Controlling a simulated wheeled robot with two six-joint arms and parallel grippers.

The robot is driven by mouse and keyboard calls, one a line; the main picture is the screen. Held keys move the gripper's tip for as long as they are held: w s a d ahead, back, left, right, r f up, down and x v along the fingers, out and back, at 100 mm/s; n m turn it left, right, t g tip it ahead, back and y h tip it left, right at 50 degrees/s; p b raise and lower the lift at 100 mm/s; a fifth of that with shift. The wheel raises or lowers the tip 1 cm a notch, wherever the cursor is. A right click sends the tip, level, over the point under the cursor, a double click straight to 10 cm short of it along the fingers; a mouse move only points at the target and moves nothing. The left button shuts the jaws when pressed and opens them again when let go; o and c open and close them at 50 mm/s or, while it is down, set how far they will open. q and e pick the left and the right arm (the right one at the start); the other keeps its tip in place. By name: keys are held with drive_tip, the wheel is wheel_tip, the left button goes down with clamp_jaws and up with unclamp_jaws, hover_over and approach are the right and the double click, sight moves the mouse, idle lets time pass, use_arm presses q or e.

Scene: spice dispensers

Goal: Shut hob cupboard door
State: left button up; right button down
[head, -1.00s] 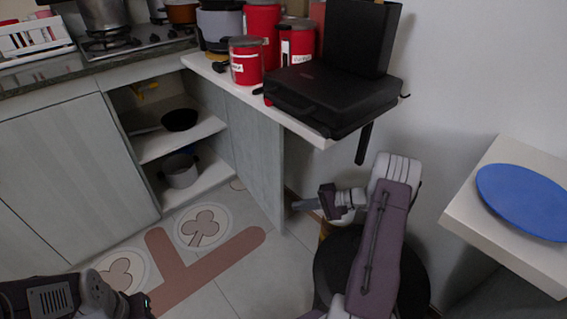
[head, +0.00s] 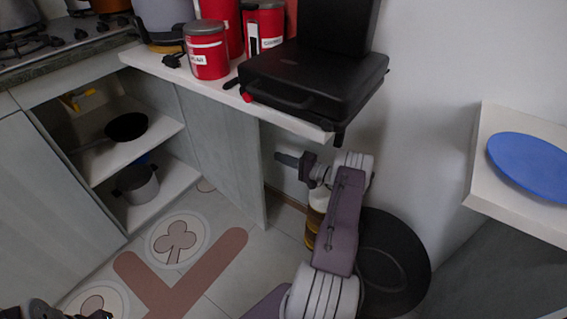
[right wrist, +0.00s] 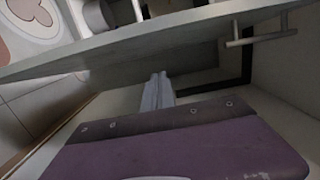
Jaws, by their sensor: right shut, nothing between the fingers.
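The hob cupboard door (head: 215,145) stands open, swung out under the white shelf at the right side of the cupboard opening. My right gripper (head: 282,158) is shut and empty, on the outer side of the door, to its right in the head view. In the right wrist view the shut fingers (right wrist: 160,92) point towards the door's outer face (right wrist: 195,70), and a bar handle (right wrist: 262,38) shows at the upper right. I cannot tell whether the fingers touch the door. Only a sliver of my left arm shows at the bottom left; its fingers are not clear.
The cupboard holds a dark pan (head: 126,126) and a grey pot (head: 136,186). Above the door, the white shelf (head: 150,68) carries red canisters (head: 207,50) and a black appliance (head: 310,75). A black round bin (head: 395,265) stands beside my right arm.

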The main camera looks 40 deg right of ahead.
drive_tip(key=w+a+b, duration=0.2)
drive_tip(key=w+a, duration=0.2)
drive_tip(key=a, duration=0.1)
drive_tip(key=shift+w+a, duration=0.2)
drive_tip(key=shift+a, duration=0.2)
